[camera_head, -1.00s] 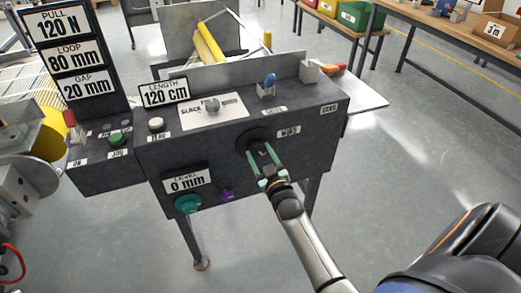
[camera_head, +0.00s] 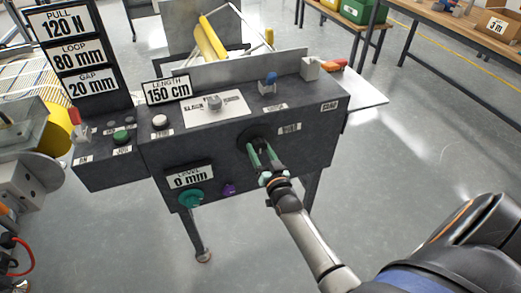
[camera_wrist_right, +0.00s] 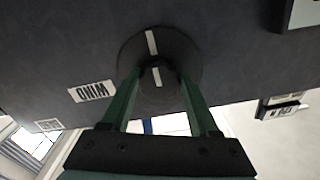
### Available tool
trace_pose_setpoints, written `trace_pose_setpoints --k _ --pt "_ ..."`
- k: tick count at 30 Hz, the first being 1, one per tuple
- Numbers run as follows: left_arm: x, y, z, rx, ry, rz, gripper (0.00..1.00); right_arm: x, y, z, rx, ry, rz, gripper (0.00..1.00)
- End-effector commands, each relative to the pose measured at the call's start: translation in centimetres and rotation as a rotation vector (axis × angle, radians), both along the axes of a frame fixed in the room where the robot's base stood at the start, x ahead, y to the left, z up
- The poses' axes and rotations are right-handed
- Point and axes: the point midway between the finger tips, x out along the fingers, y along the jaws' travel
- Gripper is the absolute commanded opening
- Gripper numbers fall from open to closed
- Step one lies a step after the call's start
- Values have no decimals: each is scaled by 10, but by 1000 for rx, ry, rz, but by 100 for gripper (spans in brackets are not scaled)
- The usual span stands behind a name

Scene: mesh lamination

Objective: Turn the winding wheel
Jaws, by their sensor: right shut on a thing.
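The winding wheel (camera_head: 256,133) is a round black disc on the front of the dark control box, left of the WIND label (camera_head: 289,128). In the right wrist view the wheel (camera_wrist_right: 185,55) carries a white line on its rim and another on its raised hub (camera_wrist_right: 157,78). My right gripper (camera_head: 261,148) reaches in from the lower right, its green fingers either side of the hub and shut on it. The fingers also frame the hub in the right wrist view (camera_wrist_right: 159,76). My left gripper is not in view.
The LEVEL display (camera_head: 189,177) reads 0 mm. Open floor (camera_head: 400,150) lies to the right.

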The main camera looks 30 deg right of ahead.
Motion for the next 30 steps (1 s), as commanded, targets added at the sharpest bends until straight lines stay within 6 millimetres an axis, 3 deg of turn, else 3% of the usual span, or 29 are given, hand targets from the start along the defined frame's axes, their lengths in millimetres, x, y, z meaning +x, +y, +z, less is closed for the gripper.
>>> trace_pose_setpoints --k 11,12,20,30 --pt "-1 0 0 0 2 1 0 0 0 -1 4 0 0 5" --pt "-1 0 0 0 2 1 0 0 0 -1 4 0 0 62" --pt "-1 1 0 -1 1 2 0 0 0 0 3 0 0 91" --pt "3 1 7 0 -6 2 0 -6 1 1 3 1 1 91"
